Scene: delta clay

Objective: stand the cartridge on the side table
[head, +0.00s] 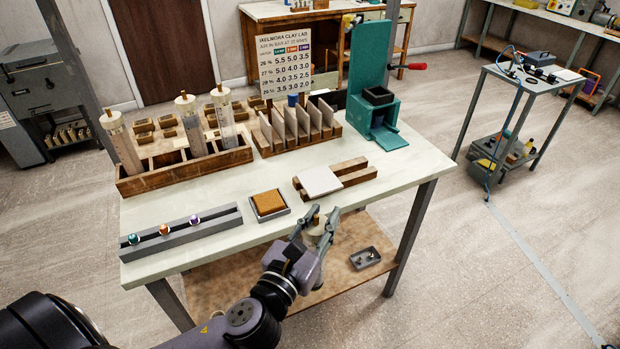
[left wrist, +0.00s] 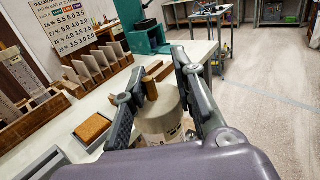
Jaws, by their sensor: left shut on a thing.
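My left gripper (head: 320,222) is shut on a cartridge (head: 317,232) at the front edge of the work table. In the left wrist view, the cartridge (left wrist: 160,117) shows a pale round cap with a brass nozzle between the two fingers. Its lower part is hidden by my wrist. It looks roughly upright. The side table (head: 537,88) is a small grey metal stand at the right of the head view, well apart from my gripper. My right gripper is not in view.
The work table (head: 400,170) stands close in front. It bears a wooden rack (head: 180,175) with several more cartridges, a teal press (head: 370,95) and a pale tile (head: 320,181). The side table top holds a device and cables (head: 515,75). Open floor (head: 480,260) lies at right.

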